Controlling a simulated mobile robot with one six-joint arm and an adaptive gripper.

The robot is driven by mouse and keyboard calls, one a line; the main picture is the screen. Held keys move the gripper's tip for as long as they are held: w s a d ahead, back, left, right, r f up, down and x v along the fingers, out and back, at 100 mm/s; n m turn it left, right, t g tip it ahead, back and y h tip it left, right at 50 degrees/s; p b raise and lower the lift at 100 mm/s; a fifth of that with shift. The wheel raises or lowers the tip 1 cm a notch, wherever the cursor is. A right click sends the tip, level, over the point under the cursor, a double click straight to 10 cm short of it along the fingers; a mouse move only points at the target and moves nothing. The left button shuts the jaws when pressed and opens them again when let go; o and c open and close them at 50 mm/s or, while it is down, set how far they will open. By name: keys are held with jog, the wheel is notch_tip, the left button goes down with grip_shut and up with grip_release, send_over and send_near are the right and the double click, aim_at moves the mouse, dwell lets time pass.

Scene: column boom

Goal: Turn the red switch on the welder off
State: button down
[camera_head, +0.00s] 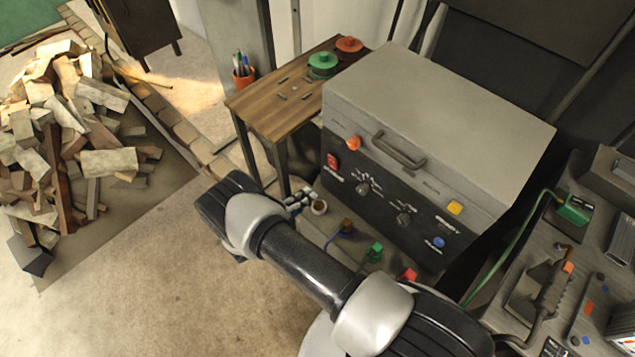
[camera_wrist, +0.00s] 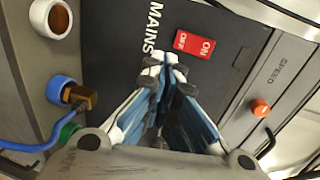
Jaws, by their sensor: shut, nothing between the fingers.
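The welder (camera_head: 440,130) is a large grey box with a black front panel. Its red rocker switch (camera_head: 332,161) sits at the panel's upper left. In the wrist view the red switch (camera_wrist: 194,43) is marked ON at one end and OFF at the other, beside the word MAINS. I cannot tell which end is pressed in. My gripper (camera_wrist: 166,66) is shut and empty, its fingertips just short of the switch in the picture, near its OFF end. Contact cannot be made out. In the head view my gripper (camera_head: 298,203) is partly hidden behind my arm, below the switch.
An orange knob (camera_wrist: 260,107) marked SPEED is right of the fingers. Sockets and a blue cable (camera_wrist: 35,146) are at the left. A wooden table (camera_head: 270,112) stands left of the welder, a cluttered bench (camera_head: 530,255) right. A wood pile (camera_head: 75,140) lies far left; floor between is clear.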

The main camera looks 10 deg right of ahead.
jog(key=shift+s+a+f, duration=0.2)
jog(key=shift+s+a, duration=0.25)
jog(key=shift+a, duration=0.3)
jog(key=shift+s+a+f, duration=0.15)
jog(key=shift+s+a, duration=0.3)
jog(key=shift+a, duration=0.25)
jog(key=shift+r, duration=0.1)
jog(key=s+d+r+m+g+y, duration=0.2)
jog(key=d+r+m+g, duration=0.1)
jog(key=r+m, duration=0.55)
jog(key=s+d+r+m+g+y, duration=0.1)
jog(key=d+r+m+g, duration=0.35)
jog(key=r, duration=0.75)
jog(key=s+d+r+m+g+y, duration=0.2)
jog(key=r+m, duration=0.7)
jog(key=r, duration=0.1)
jog(key=s+r+m+t+y, duration=0.2)
jog(key=s+r+m+y, duration=0.2)
jog(key=s+m, duration=0.6)
jog(key=s+a+r+m+t+y, duration=0.1)
jog(key=s+r+m+t+y, duration=0.2)
jog(key=s+r+m, duration=0.6)
jog(key=shift+s+r+m+y, duration=0.2)
jog(key=shift+s+m+y, duration=0.5)
jog(key=shift+s+m, duration=0.15)
